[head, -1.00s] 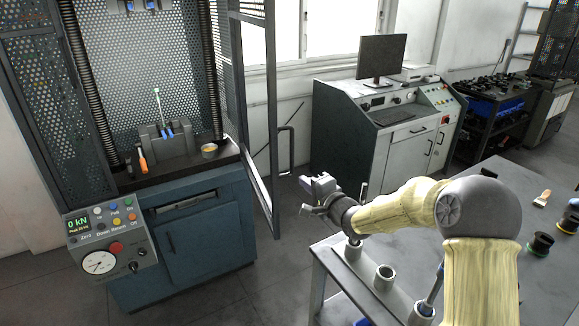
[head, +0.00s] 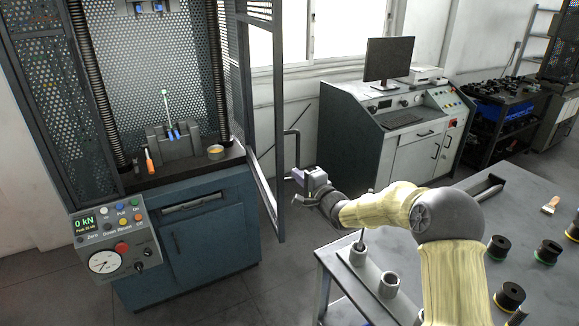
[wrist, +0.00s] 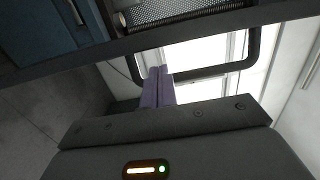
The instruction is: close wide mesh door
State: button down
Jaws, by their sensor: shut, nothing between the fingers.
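The wide mesh door (head: 278,185) stands swung open at the right side of the blue testing machine (head: 215,225). It is a dark frame with a bent dark bar handle (head: 297,134) on its outer side. My gripper (head: 293,177) is beside the lower part of this handle, its fingers toward the door. In the wrist view, the shut, empty purple fingers (wrist: 158,86) point at the space framed by the handle (wrist: 210,72) and the door's edge beam (wrist: 170,36). Whether the fingers touch the handle cannot be told.
The grey table (head: 500,215) with spools and holders lies below and right of my arm. A control console (head: 385,130) with a monitor stands behind. The machine's gauge panel (head: 115,242) juts out at front left. Floor (head: 285,270) is clear between machine and table.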

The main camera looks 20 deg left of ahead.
jog(key=p+x, duration=0.1)
jog(key=x, duration=0.4)
jog(key=shift+a, duration=0.1)
dwell(0.4)
